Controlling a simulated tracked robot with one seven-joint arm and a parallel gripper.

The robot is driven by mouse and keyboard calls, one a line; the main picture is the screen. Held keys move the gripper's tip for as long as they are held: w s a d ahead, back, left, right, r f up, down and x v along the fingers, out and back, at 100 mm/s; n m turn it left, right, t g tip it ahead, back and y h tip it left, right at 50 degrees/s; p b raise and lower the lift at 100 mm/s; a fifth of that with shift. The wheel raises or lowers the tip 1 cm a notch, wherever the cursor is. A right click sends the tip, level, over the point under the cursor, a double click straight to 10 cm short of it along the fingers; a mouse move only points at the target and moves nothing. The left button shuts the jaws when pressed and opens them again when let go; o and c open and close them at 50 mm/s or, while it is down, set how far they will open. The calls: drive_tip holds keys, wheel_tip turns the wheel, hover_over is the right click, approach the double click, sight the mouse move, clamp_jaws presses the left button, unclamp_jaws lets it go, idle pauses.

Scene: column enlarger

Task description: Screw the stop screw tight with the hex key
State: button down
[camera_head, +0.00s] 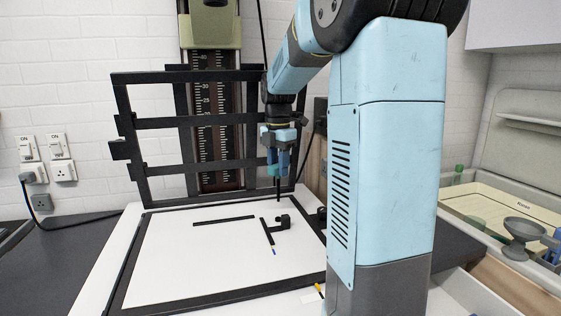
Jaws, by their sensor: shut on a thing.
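My gripper (279,160) points down above the right part of the white baseboard. It is shut on a thin dark upright rod, the hex key (278,187), whose lower end hangs over the board near a small black block (283,222). I cannot tell whether the tip touches anything. The block sits beside a black bar (266,232) with a blue end. A longer thin black bar (224,220) lies to the left. The stop screw is too small to make out.
A black masking frame (130,122) stands raised behind the board, in front of the enlarger's scaled column (205,110). My arm blocks the view on the right. The board's front left is clear.

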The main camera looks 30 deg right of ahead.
drive_tip(key=shift+f, duration=1.65)
drive_tip(key=shift+f, duration=0.15)
drive_tip(key=shift+f, duration=0.45)
drive_tip(key=shift+f, duration=0.7)
